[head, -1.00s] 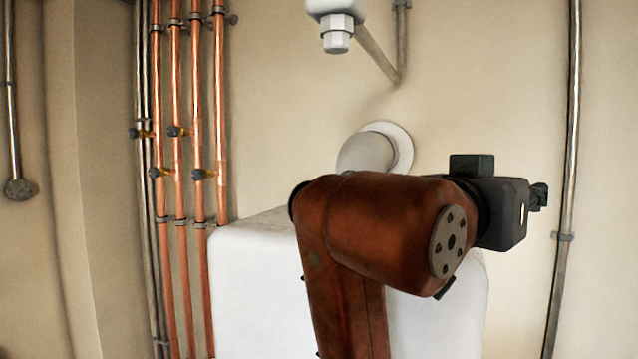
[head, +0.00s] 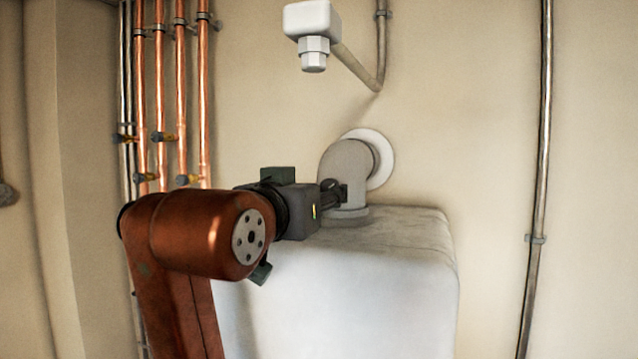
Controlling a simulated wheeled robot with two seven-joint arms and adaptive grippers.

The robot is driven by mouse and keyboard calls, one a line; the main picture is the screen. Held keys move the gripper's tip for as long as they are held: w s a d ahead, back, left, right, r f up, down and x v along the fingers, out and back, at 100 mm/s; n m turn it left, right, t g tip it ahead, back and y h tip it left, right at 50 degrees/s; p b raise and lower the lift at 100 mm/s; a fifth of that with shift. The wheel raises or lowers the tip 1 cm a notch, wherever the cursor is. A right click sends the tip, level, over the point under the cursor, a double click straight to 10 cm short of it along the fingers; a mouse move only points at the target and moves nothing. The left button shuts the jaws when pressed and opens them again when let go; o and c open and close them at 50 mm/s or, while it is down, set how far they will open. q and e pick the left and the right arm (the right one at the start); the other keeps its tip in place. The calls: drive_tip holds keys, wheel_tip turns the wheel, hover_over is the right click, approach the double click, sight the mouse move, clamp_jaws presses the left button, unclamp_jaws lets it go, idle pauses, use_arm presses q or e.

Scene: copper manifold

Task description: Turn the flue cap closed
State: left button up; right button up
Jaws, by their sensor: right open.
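A grey flue elbow (head: 347,163) rises from the top of a white boiler casing (head: 390,285) and bends back into a round white wall collar (head: 384,160). No separate flue cap can be told apart from the elbow. My right gripper (head: 341,193) is open, its small dark fingers pointing right at the lower part of the elbow. The fingers overlap the elbow in the picture, and I cannot tell whether they touch it. My rust-coloured right arm hides the left part of the casing. My left gripper is not in view.
Copper pipes (head: 204,100) with several small valves run up the wall at the left. A white fitting (head: 312,25) with a hex nut hangs above the elbow. A grey pipe (head: 538,160) runs down the right wall. The wall between is clear.

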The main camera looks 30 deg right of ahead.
sight(327, 189)
drive_tip(key=shift+p+x, duration=0.4)
drive_tip(key=shift+x, duration=0.6)
drive_tip(key=shift+w+d+r, duration=0.2)
drive_tip(key=shift+w+d, duration=0.05)
drive_tip(key=shift+w+d+f, duration=0.1)
drive_tip(key=shift+w+d, duration=0.05)
drive_tip(key=shift+d, duration=0.05)
drive_tip(key=shift+a, duration=0.15)
drive_tip(key=c, duration=0.4)
clamp_jaws()
